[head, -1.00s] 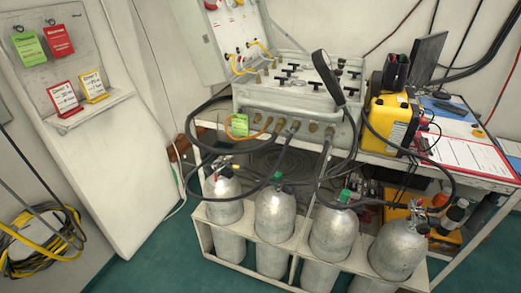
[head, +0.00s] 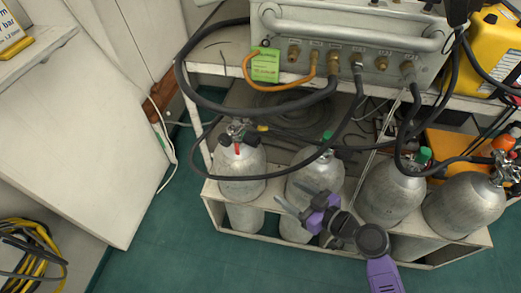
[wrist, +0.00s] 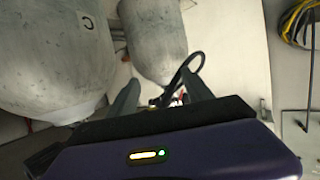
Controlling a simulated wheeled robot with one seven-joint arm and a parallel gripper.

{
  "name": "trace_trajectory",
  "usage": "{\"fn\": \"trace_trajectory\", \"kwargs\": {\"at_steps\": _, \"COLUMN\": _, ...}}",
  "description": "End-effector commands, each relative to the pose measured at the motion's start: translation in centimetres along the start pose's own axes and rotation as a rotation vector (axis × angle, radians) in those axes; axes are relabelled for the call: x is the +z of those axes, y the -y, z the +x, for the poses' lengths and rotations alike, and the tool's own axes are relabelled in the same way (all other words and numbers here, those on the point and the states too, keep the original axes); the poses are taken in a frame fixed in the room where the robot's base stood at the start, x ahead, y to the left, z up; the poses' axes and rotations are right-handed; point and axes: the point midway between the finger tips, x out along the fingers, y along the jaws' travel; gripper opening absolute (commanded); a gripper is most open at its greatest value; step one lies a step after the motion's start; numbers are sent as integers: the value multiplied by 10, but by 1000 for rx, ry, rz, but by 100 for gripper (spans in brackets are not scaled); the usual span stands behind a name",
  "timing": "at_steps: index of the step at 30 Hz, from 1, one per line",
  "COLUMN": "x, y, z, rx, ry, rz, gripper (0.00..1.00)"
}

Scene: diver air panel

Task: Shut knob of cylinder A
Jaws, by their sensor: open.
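Four grey cylinders stand in a white rack in the head view: far left (head: 241,170), second (head: 318,180), third (head: 390,192) and far right (head: 464,205). No letters are readable there, so I cannot tell which is cylinder A. The far-left valve shows a red part (head: 237,149); the third has a green knob (head: 424,155). My gripper (head: 291,200) is open and empty, before the second cylinder, pointing left. In the wrist view, its fingers (wrist: 158,92) are apart; a cylinder marked apparently C (wrist: 60,60) is close by.
Black hoses (head: 290,180) hang across the cylinder tops. The air panel box (head: 350,40) sits on the bench above them, with a green tag (head: 265,65). A yellow cable coil (head: 30,250) hangs at lower left. Green floor in front of the rack is clear.

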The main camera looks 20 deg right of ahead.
Motion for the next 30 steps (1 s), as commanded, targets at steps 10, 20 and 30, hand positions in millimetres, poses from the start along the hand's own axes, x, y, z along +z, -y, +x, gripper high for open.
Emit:
{"fn": "trace_trajectory", "kwargs": {"at_steps": 10, "x": -82, "y": -34, "z": 59, "rx": -175, "ry": -311, "rz": -146, "gripper": 59}}
{"fn": "trace_trajectory", "kwargs": {"at_steps": 20, "x": -104, "y": -30, "z": 85, "rx": -192, "ry": -350, "rz": -168, "gripper": 59}}
{"fn": "trace_trajectory", "kwargs": {"at_steps": 30, "x": -117, "y": -21, "z": 126, "rx": -191, "ry": -349, "rz": -166, "gripper": 59}}
